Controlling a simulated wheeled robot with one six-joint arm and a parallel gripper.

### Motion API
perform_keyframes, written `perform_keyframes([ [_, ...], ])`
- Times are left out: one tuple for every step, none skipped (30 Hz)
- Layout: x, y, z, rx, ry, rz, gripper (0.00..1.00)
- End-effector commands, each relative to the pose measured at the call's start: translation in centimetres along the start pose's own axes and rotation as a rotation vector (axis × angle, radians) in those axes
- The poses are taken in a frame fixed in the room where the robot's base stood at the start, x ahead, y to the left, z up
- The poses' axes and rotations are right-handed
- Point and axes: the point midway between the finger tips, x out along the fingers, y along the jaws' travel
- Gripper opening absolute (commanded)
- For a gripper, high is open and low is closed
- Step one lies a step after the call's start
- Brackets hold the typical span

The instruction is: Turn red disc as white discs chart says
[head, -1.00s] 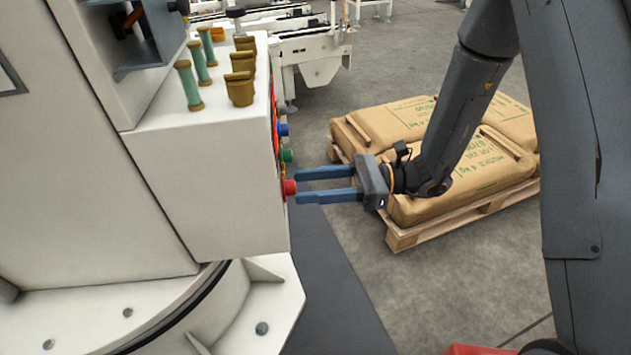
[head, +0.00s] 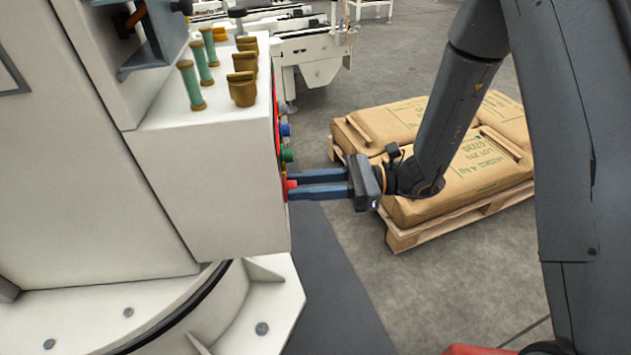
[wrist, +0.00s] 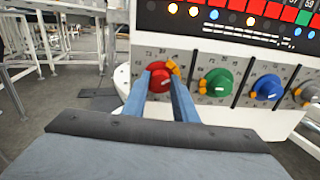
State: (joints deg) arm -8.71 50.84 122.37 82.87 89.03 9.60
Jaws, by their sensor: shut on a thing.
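The red disc (wrist: 159,80) is a round knob on the white machine's control panel. It also shows edge-on in the head view (head: 285,187). My gripper (head: 292,187) has its two blue fingers closed on either side of it; the wrist view shows a finger at its left and right edges. An orange piece (wrist: 173,67) sits at the knob's upper right, against the dial marks. The fingers partly hide the marks around the knob. Above, a black chart (wrist: 150,17) carries red and green squares and rows of coloured and pale dots; its top is cut off.
To the right of the red knob are a green knob (wrist: 217,80), a blue knob (wrist: 267,87) and a grey knob (wrist: 307,94), separated by dark bars. A pallet (head: 405,238) of brown sacks stands behind my arm. Grey floor is free between machine and pallet.

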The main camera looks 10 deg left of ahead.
Motion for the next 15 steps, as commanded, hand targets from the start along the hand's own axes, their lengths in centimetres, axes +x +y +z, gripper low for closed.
perform_keyframes([
  [0.02, 0.39, -0.04, -0.009, -0.001, 0.008, 0.03],
  [0.01, 0.40, -0.04, -0.021, -0.002, 0.008, 0.03],
  [0.01, 0.41, -0.04, -0.038, -0.003, 0.008, 0.03],
  [0.00, 0.42, -0.04, -0.054, -0.003, 0.008, 0.03],
  [0.00, 0.43, -0.03, -0.070, -0.004, 0.009, 0.03],
  [-0.01, 0.44, -0.03, -0.094, -0.005, 0.009, 0.03],
  [-0.02, 0.45, -0.04, -0.114, -0.006, 0.009, 0.03],
  [-0.02, 0.46, -0.05, -0.134, -0.007, 0.009, 0.03],
  [-0.03, 0.47, -0.06, -0.162, -0.008, 0.010, 0.03],
  [-0.03, 0.47, -0.07, -0.183, -0.009, 0.010, 0.03],
  [-0.04, 0.48, -0.09, -0.205, -0.010, 0.010, 0.03],
  [-0.05, 0.48, -0.09, -0.232, -0.012, 0.010, 0.03],
  [-0.05, 0.47, -0.10, -0.253, -0.013, 0.010, 0.03],
  [-0.06, 0.47, -0.11, -0.274, -0.014, 0.010, 0.03],
  [-0.07, 0.46, -0.11, -0.300, -0.015, 0.010, 0.03],
])
